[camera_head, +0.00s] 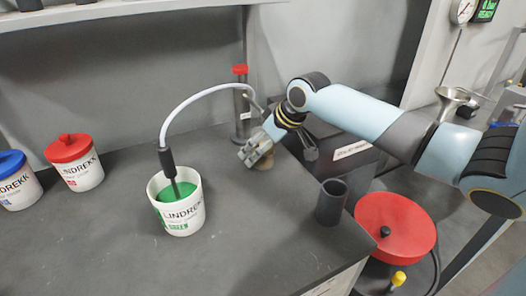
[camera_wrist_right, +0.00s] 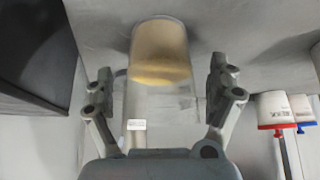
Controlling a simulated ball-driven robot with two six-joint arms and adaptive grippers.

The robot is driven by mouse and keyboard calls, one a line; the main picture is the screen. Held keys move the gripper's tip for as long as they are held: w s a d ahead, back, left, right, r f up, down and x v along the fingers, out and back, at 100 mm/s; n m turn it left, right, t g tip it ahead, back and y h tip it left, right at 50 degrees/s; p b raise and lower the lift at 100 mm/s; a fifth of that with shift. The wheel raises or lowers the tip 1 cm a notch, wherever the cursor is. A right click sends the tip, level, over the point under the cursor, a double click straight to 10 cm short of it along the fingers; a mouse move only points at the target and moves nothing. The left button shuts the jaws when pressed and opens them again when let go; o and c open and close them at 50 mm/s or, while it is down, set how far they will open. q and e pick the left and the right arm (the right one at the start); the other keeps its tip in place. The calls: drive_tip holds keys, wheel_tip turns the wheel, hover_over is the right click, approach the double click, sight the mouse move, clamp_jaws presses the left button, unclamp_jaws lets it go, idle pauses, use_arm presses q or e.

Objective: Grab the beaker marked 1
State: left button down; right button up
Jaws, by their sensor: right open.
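My right gripper (camera_head: 272,150) is low over the dark bench at the back right, pointing down toward it. In the right wrist view my right gripper (camera_wrist_right: 161,82) is open, with one finger on each side of a clear beaker (camera_wrist_right: 158,58) with tan contents. Gaps show between the beaker and both fingers. A small white label is on the beaker, too small to read. In the head view the beaker (camera_head: 264,163) is mostly hidden behind the gripper, with only a tan bit showing. My left gripper is not in view.
A white bucket (camera_head: 180,216) of green liquid holds a dark probe on a hose. A red-capped cylinder (camera_head: 241,105) stands behind the gripper. A dark cup (camera_head: 330,203) stands near the bench's right edge. Red-lidded (camera_head: 75,163) and blue-lidded (camera_head: 17,182) tubs are left. The front bench is clear.

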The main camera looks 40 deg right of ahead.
drive_tip(key=c, duration=1.5)
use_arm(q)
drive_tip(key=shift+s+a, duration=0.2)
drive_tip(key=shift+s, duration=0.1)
use_arm(e)
drive_tip(key=shift+r, duration=0.15)
